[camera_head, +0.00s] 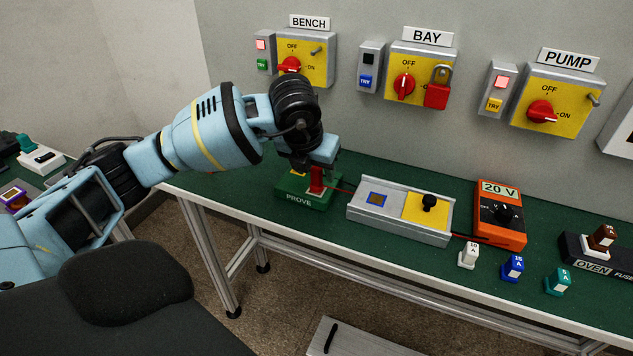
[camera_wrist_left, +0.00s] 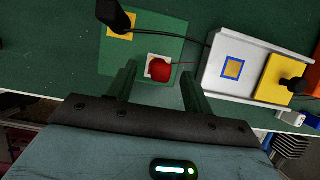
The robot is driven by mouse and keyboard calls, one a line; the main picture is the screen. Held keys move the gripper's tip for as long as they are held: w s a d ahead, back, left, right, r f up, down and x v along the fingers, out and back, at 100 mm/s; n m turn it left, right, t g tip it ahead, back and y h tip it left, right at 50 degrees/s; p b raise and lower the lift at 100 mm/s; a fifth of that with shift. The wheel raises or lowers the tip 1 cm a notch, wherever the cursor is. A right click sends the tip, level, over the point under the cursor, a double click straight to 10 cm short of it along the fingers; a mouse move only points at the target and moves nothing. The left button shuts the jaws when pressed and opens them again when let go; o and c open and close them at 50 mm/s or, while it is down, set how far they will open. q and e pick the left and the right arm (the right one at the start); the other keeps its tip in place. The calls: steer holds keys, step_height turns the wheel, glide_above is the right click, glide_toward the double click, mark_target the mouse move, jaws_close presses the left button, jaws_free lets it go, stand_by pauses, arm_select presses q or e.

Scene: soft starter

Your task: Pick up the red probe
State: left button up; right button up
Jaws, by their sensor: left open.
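The red probe (camera_head: 317,181) stands upright on the green PROVE block (camera_head: 294,199) on the bench. In the left wrist view the red probe (camera_wrist_left: 160,69) shows from above over a white square on the green block (camera_wrist_left: 176,52). My left gripper (camera_head: 314,170) is over the block, pointing down. In the wrist view its two fingers (camera_wrist_left: 159,80) are apart, one on each side of the red probe, with visible gaps. A thin red lead runs from the probe to the right. My right gripper is not in view.
A black probe (camera_wrist_left: 115,14) stands over a yellow square on the same block. A grey tray (camera_head: 380,222) with a yellow panel and black knob is just right. An orange 20 V meter (camera_head: 500,214) and several coloured fuses lie farther right. Wall switches BENCH (camera_head: 305,60), BAY and PUMP are behind.

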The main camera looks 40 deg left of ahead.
mark_target(315, 169)
arm_select(q)
steer(key=x, duration=0.3)
steer(key=shift+f, duration=0.15)
steer(key=shift+c, duration=1)
jaws_close()
